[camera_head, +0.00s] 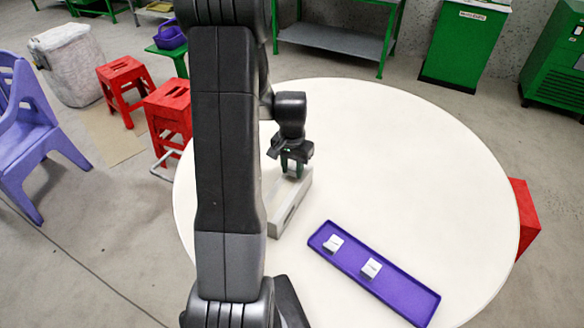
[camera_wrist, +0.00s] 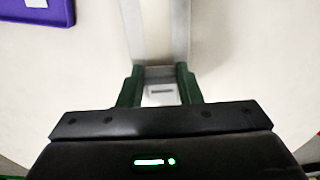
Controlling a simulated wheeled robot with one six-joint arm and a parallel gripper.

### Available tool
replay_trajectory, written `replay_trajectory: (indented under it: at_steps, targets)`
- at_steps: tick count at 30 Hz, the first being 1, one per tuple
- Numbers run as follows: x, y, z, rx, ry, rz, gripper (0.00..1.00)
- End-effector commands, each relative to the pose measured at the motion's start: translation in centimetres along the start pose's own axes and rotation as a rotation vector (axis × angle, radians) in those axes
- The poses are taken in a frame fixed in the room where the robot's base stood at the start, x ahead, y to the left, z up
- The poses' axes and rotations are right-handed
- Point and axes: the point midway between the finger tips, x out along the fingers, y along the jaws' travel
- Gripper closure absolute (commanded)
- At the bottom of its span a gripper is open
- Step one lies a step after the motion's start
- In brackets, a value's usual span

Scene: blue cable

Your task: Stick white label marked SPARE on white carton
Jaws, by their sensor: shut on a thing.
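My gripper (camera_head: 294,168) is shut on a small white label (camera_wrist: 162,95) with a dark printed line too small to read. The label sits between the two green fingers in the wrist view (camera_wrist: 160,80). The pale carton (camera_head: 289,203) lies long and narrow on the table under my gripper, and its top runs straight ahead of the fingers in the wrist view (camera_wrist: 155,35). The fingers are over the carton's far end. Whether the label touches the carton I cannot tell.
A purple tray (camera_head: 403,291) lies right of the carton with two white labels, a left one (camera_head: 333,244) and a right one (camera_head: 371,268). The round white table (camera_head: 420,170) is clear on its right side. Red stools and a purple chair (camera_head: 25,130) stand left on the floor.

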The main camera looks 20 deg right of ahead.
Motion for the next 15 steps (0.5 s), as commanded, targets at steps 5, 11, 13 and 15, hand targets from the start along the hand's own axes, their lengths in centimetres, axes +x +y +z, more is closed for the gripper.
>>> replay_trajectory:
  at_steps: [5,11,13,15]
  targets:
    - [0.11,0.0,-0.01,0.0,0.0,0.0,0.89]
    - [0.38,0.0,0.0,0.0,0.0,0.0,0.89]
    - [0.62,0.0,0.01,0.0,0.0,0.0,0.89]
    - [0.9,0.0,0.01,0.0,0.0,0.0,0.89]
